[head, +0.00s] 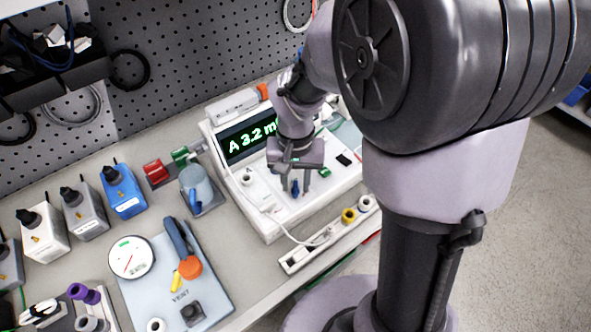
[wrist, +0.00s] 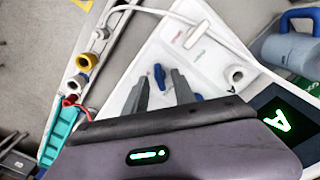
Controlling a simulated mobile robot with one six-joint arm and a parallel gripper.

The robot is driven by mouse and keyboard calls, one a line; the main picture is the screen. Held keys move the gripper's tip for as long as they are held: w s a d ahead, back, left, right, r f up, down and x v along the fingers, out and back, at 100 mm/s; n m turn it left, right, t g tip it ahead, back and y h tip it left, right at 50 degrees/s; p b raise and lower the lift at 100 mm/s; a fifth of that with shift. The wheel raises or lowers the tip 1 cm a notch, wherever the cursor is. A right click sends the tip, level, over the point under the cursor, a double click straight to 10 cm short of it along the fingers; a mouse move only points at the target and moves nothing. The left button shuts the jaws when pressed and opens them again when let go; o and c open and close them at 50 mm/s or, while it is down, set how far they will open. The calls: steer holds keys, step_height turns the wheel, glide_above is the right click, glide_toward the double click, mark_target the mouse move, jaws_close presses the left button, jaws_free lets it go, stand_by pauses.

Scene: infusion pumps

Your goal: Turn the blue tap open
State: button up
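The blue tap (head: 295,187) is a small lever on the white panel of the pump (head: 270,226), below its display. It also shows in the wrist view (wrist: 159,76), standing out from the white panel. My gripper (head: 296,184) points down over the panel with its fingers apart on either side of the tap. In the wrist view my gripper (wrist: 160,83) is open, and the tap shows in the gap near the fingertips. I cannot tell whether either finger touches it. Another blue part (wrist: 198,97) is partly hidden behind the right finger.
The lit display (head: 248,140) reads "A 3.2 m", its end hidden by my arm. A white tube (head: 284,230) runs across the pump's front. A strip with ports (head: 300,260) lies before it.

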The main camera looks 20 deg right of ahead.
mark_target(295, 187)
step_height(295, 187, up, 17)
steer(key=p, duration=0.6)
steer(key=s+a+t+y+b, duration=0.1)
steer(key=s+a+t+b, duration=0.1)
steer(key=s, duration=0.4)
steer(key=s+a+f+t+y+b, duration=0.1)
steer(key=s+t+b, duration=0.2)
steer(key=s, duration=0.4)
steer(key=shift+a+f+t+b, duration=0.15)
steer(key=shift+a+t+b, duration=0.25)
steer(key=shift+b, duration=0.5)
